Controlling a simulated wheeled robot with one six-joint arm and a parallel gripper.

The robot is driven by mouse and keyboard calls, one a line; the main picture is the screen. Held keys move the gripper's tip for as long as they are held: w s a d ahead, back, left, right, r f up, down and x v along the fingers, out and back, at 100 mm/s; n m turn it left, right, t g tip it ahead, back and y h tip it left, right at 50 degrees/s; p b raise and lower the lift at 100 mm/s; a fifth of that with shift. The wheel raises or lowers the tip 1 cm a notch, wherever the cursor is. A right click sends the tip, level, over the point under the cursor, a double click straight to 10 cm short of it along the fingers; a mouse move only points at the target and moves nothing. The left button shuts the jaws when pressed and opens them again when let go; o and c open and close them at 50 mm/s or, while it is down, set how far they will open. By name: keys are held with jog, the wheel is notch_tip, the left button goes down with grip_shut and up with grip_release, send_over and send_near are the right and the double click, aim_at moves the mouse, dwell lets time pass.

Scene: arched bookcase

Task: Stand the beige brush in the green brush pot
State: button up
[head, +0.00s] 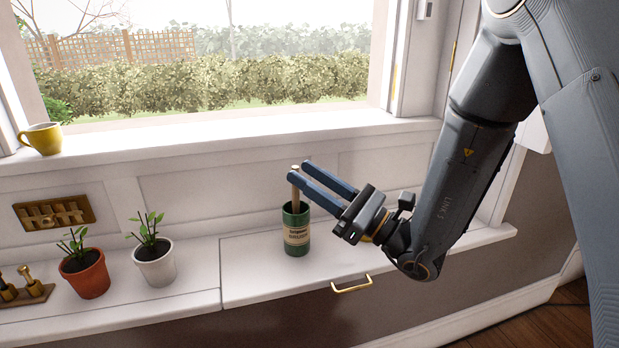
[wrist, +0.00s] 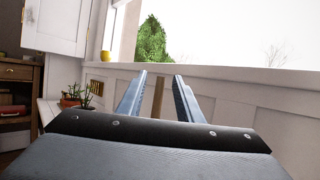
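The green brush pot (head: 297,234), with a cream label, stands upright on the white ledge in the head view. The beige brush (head: 295,190) stands nearly upright in the pot, its lower end hidden inside. In the wrist view the brush (wrist: 158,97) shows between the two blue fingers, with a gap on each side. My gripper (head: 300,171) is open, with its fingertips around the upper part of the brush, above the pot rim. The gripper in the wrist view (wrist: 160,76) holds nothing tightly.
A white pot plant (head: 155,264) and a terracotta pot plant (head: 86,274) stand left of the green pot. A yellow mug (head: 42,138) is on the window sill (head: 230,136). A brass handle (head: 352,284) juts from the ledge front.

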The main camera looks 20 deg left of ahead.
jog(key=p+v, duration=0.1)
jog(key=v, duration=0.7)
jog(key=shift+p, duration=0.3)
jog(key=shift+a, duration=0.1)
dwell(0.4)
